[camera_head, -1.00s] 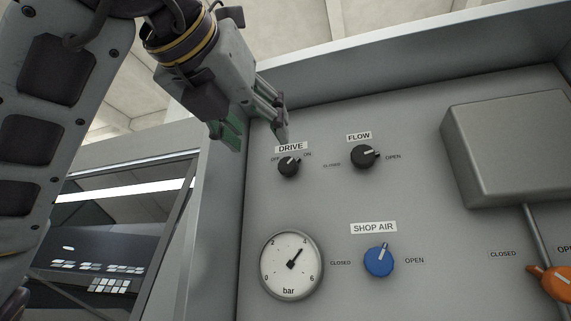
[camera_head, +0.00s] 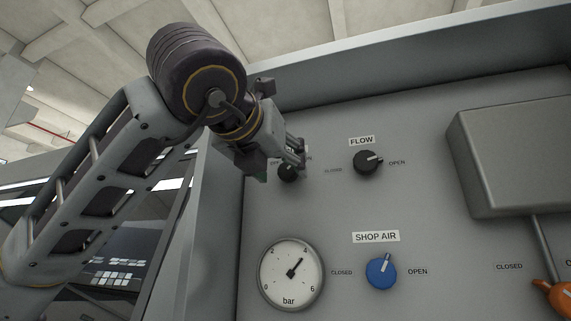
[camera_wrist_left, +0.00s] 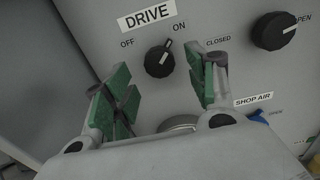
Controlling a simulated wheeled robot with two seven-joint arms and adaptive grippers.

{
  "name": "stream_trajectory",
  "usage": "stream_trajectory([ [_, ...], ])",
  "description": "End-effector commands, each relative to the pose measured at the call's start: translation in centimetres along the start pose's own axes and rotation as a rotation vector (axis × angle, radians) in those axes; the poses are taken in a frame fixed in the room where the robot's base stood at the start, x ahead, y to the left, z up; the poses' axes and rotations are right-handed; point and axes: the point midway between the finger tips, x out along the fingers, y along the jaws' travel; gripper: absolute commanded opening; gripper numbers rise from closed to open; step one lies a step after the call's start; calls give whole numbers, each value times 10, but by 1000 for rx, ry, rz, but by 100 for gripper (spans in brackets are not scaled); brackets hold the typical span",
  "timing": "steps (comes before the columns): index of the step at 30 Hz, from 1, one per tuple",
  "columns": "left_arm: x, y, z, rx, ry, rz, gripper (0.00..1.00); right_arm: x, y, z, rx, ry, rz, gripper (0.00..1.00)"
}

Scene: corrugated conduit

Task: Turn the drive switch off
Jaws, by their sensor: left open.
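The drive switch (camera_wrist_left: 159,61) is a black knob with a white pointer line, under the DRIVE label in the left wrist view. Its pointer tilts toward ON. In the head view the drive switch (camera_head: 288,173) is partly hidden by my left gripper (camera_head: 281,163). In the left wrist view the green-padded fingers of my left gripper (camera_wrist_left: 165,93) are open, one on each side below the knob. The knob lies ahead of the gap between them, and nothing is held. My right gripper is not in view.
A black FLOW knob (camera_head: 367,162) is to the right of the drive switch. Below are a round pressure gauge (camera_head: 291,274) and a blue SHOP AIR knob (camera_head: 381,273). A grey box (camera_head: 515,160) juts out at the right, above an orange handle (camera_head: 551,296).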

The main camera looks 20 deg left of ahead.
Motion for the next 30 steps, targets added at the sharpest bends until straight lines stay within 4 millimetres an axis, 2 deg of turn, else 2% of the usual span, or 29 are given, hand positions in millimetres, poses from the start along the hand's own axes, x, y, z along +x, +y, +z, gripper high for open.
stream_trajectory([
  [3,15,0,2,0,1,1,57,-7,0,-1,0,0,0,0],
  [9,31,0,1,0,1,0,57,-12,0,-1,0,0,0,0],
  [22,36,0,0,0,0,0,57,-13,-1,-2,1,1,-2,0],
  [30,36,0,0,0,0,0,23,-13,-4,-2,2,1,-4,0],
])
